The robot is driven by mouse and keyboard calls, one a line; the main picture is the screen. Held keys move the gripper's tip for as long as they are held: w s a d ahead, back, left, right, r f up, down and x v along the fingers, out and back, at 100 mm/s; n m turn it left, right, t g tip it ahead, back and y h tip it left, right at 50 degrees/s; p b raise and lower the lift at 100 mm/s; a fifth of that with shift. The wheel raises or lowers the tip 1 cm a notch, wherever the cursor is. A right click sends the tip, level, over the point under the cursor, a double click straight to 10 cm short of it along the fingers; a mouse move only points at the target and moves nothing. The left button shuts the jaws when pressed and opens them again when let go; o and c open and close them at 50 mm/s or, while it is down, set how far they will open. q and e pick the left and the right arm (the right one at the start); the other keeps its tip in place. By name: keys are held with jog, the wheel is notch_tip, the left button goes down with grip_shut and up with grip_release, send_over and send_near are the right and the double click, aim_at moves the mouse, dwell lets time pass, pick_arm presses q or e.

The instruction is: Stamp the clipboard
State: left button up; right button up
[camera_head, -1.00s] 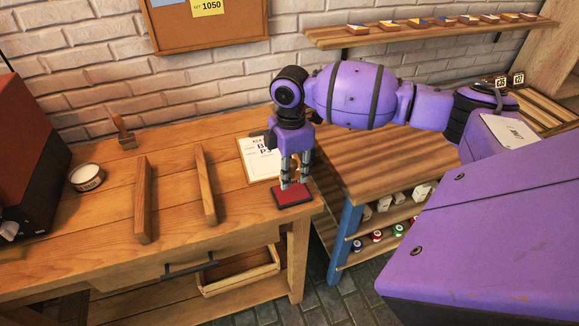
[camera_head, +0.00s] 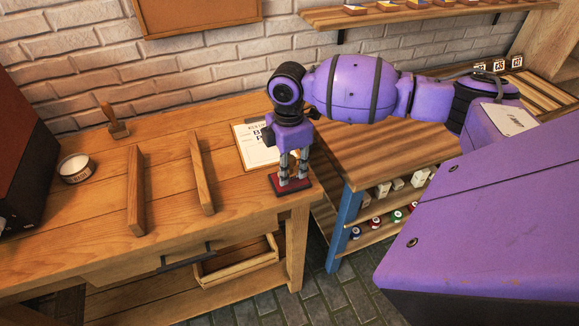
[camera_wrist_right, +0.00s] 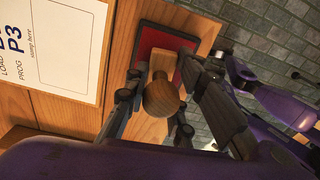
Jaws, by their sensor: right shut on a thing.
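The clipboard (camera_head: 257,148) lies on the wooden workbench near its right end, with a white printed sheet. In the right wrist view the clipboard (camera_wrist_right: 60,45) is at the left, and its sheet has an empty "stamp here" box. My right gripper (camera_head: 291,182) points down at the red ink pad (camera_head: 274,183) beside the clipboard. It is shut on a wooden stamp (camera_wrist_right: 160,98) with a round knob, which is over the pad (camera_wrist_right: 150,45). Whether the stamp touches the pad is hidden. My left gripper is not in view.
Two upright wooden slats (camera_head: 137,190) (camera_head: 202,172) stand on the bench's middle. Another wooden-handled tool (camera_head: 116,126) and a round tin (camera_head: 76,168) are further left. A lower shelf table (camera_head: 400,155) adjoins at right. Bare bench lies between slats and pad.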

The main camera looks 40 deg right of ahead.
aim_at(290, 158)
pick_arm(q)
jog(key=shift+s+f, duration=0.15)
pick_arm(e)
jog(key=shift+f, duration=0.55)
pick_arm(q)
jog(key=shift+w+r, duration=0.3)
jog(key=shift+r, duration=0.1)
pick_arm(e)
jog(key=shift+s+f, duration=0.1)
dwell(2.3)
jog(key=shift+r+p, duration=2)
jog(key=shift+r, duration=1.7)
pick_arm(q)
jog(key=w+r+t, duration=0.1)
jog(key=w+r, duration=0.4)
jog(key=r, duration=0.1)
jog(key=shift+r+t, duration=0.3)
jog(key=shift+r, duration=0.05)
pick_arm(e)
jog(key=shift+f, duration=0.1)
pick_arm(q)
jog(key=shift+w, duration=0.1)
